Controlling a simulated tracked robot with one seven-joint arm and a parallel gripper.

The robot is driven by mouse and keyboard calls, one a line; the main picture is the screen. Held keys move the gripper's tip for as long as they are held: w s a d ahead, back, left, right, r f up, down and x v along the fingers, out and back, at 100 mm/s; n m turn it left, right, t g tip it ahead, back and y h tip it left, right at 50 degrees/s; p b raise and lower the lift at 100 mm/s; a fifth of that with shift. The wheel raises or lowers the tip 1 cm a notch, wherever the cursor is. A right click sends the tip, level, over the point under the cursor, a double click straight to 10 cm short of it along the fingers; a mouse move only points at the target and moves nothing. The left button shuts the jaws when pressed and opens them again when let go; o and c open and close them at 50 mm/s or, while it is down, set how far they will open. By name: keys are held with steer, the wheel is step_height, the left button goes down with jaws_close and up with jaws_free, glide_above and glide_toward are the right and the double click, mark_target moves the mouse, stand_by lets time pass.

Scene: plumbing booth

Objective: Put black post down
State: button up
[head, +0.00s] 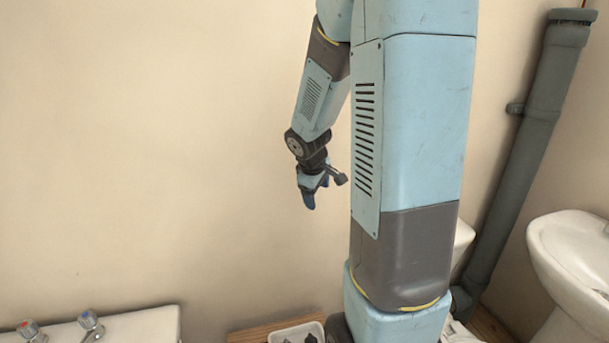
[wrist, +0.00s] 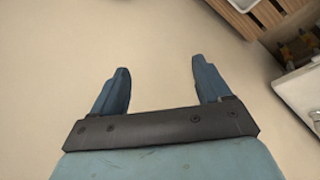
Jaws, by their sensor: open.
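My gripper (head: 309,196) hangs in front of the beige wall in the head view, with its blue fingers pointing down. In the wrist view my gripper (wrist: 160,68) is open, its two blue fingers wide apart with only plain beige surface between them. I cannot make out a black post for certain in either view. Some small dark items (head: 310,339) lie in a white tray at the bottom edge of the head view, too cut off to identify.
The white tray (head: 278,335) rests on a wooden surface (head: 243,336). A white basin with two taps (head: 90,322) is at lower left. A grey pipe (head: 528,150) and white sink (head: 572,243) stand at right. Wooden slats (wrist: 262,20) show at the wrist view's upper right.

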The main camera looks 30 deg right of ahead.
steer(key=s+a+r+m+t+y, duration=0.1)
steer(key=s+a+r+m, duration=0.2)
steer(key=s+a+r, duration=0.4)
steer(key=s+a+r+m+t+y, duration=0.1)
steer(key=s+a+r+m+y, duration=0.1)
steer(key=s+a+r, duration=0.5)
steer(key=s+r+m, duration=0.1)
steer(key=s+r, duration=0.3)
steer(key=s, duration=0.2)
steer(key=shift+s+a+r, duration=0.15)
steer(key=shift+s+a, duration=0.15)
steer(key=shift+a, duration=0.05)
